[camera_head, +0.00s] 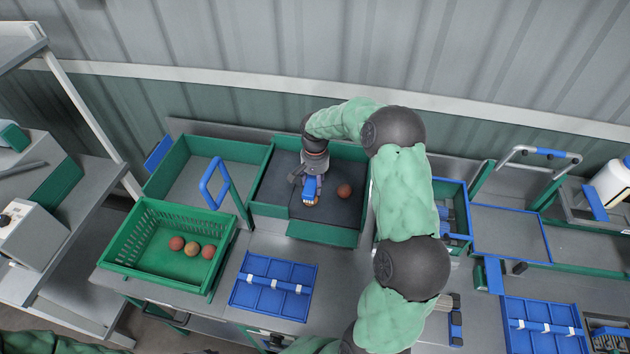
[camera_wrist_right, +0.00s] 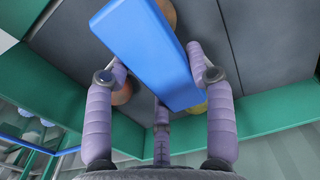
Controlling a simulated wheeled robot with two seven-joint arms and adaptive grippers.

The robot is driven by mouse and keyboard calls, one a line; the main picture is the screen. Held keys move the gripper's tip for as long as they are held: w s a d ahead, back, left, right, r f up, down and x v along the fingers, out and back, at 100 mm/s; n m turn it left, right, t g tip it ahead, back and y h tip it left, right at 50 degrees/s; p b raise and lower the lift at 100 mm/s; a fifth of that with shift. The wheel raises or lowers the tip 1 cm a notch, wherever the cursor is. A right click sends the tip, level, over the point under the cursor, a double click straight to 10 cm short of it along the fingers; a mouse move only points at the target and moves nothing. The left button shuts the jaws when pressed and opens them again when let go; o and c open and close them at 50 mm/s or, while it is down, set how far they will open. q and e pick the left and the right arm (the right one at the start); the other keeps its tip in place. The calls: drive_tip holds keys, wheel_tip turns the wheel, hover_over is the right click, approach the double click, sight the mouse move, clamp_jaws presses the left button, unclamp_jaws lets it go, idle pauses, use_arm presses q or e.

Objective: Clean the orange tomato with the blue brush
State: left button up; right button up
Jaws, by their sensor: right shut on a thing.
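My right gripper (camera_head: 314,176) is shut on the blue brush (camera_head: 311,188), above the dark mat of the middle green tray. The brush fills the middle of the right wrist view (camera_wrist_right: 148,50), between my fingers (camera_wrist_right: 160,80). An orange-brown tomato (camera_head: 312,203) shows partly at the brush's near end, also in the wrist view (camera_wrist_right: 168,12). Whether the bristles touch it is hidden. A reddish-orange tomato (camera_head: 344,191) lies to the right on the mat, also in the wrist view (camera_wrist_right: 122,93). A yellowish round piece (camera_wrist_right: 198,107) shows partly behind the brush. My left gripper is not in view.
A green crate (camera_head: 160,270) at the left holds three tomatoes. A green bin (camera_head: 170,172) with a blue handle (camera_head: 213,183) stands left of the middle tray (camera_head: 318,233). A blue divided tray (camera_head: 272,286) lies in front. Blue-edged trays (camera_head: 512,231) stand right of my arm.

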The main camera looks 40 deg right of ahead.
sight(312, 189)
drive_tip(key=shift+s+a, duration=1.25)
drive_tip(key=shift+a, duration=0.3)
drive_tip(key=shift+d, duration=0.1)
drive_tip(key=shift+w+d, duration=1.4)
drive_tip(key=shift+d, duration=0.25)
drive_tip(key=shift+a, duration=0.1)
drive_tip(key=shift+s+a+b, duration=0.5)
drive_tip(key=shift+s+a, duration=0.9)
drive_tip(key=shift+a, duration=0.25)
